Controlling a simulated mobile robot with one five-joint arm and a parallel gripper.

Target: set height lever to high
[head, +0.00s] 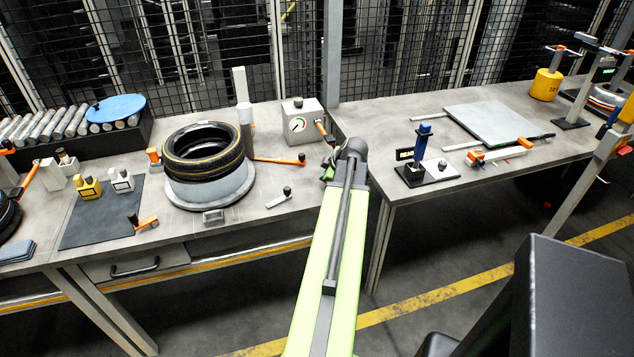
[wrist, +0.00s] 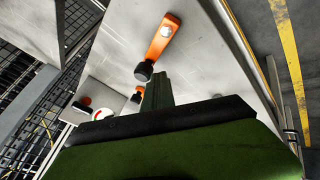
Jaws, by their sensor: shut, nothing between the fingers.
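My gripper (wrist: 157,92) is shut and empty. In the wrist view its dark fingers point at the tabletop, just below the black knob of an orange lever (wrist: 160,40); I cannot tell whether they touch. A second, smaller orange piece with a black end (wrist: 137,95) lies just left of the fingers. In the head view my gripper (head: 328,170) is mostly hidden by my wrist, near the left bench's right end. An orange lever (head: 280,160) lies right of the tyre, and another (head: 321,130) is at the gauge box. No label shows which is the height lever.
The gauge box (head: 302,120) stands at the left bench's back right corner. A tyre (head: 203,150) sits on a round grey base. A small black-knobbed lever (head: 280,198) lies near the front. A narrow gap separates the right bench (head: 385,125). The floor in front looks clear.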

